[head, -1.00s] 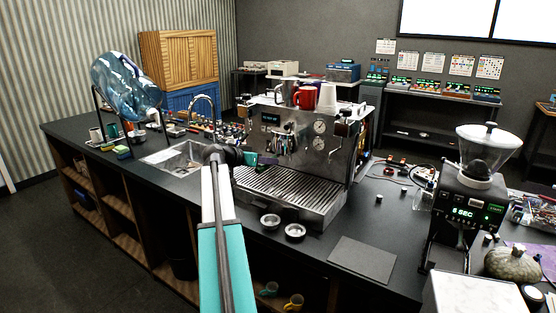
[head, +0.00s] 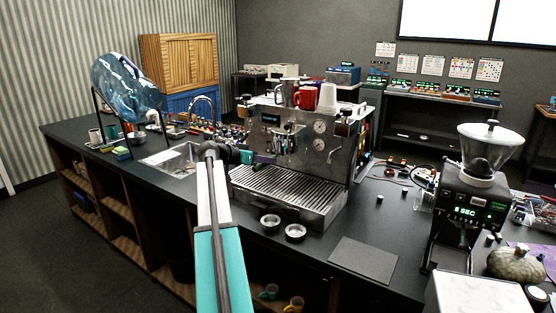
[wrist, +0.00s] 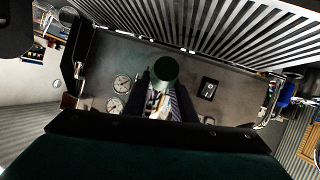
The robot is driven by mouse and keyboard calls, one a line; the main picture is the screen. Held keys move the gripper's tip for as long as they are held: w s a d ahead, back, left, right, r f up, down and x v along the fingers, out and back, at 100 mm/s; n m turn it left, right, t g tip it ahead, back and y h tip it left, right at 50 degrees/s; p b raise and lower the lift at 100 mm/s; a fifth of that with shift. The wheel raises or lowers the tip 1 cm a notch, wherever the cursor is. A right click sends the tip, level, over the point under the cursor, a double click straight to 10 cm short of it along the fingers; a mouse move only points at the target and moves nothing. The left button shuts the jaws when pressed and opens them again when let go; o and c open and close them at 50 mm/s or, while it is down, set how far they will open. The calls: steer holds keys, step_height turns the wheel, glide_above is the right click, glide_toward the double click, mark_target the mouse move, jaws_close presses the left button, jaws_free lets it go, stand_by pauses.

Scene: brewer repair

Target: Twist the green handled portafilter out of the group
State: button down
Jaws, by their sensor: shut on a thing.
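The green handle of the portafilter (wrist: 166,68) points toward the wrist camera, between the two dark fingers of my gripper (wrist: 165,88). My gripper is shut on this handle. In the head view the green handle (head: 262,158) shows just right of my dark wrist, at the front of the steel espresso machine (head: 284,142). The group and the portafilter's head are mostly hidden, so I cannot tell how the portafilter sits in the group.
The slotted drip tray (head: 285,188) lies below the handle. Two small metal baskets (head: 295,232) and a dark mat (head: 362,258) are on the counter in front. A grinder (head: 468,205) stands at right, a sink (head: 172,160) at left.

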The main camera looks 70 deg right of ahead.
steer(key=shift+w+d+m+g+y+b, duration=0.4)
steer(key=shift+m+g+b, duration=0.1)
steer(key=shift+b, duration=0.2)
steer(key=shift+w+d+m+g+b, duration=0.15)
steer(key=shift+w+m+g+b, duration=0.15)
steer(key=shift+b, duration=0.1)
steer(key=shift+y, duration=0.3)
steer(key=shift+w+d+m, duration=0.1)
steer(key=shift+w+m, duration=0.05)
steer(key=shift+m, duration=0.15)
steer(key=shift+w+d+m+g+y+b, duration=0.4)
steer(key=shift+m+g+y+b, duration=0.25)
steer(key=shift+b, duration=0.2)
steer(key=shift+a, duration=0.15)
steer(key=shift+w+d+m+g+y+b, duration=0.45)
steer(key=shift+d+m+g+y+b, duration=0.1)
steer(key=shift+m+y+b, duration=0.1)
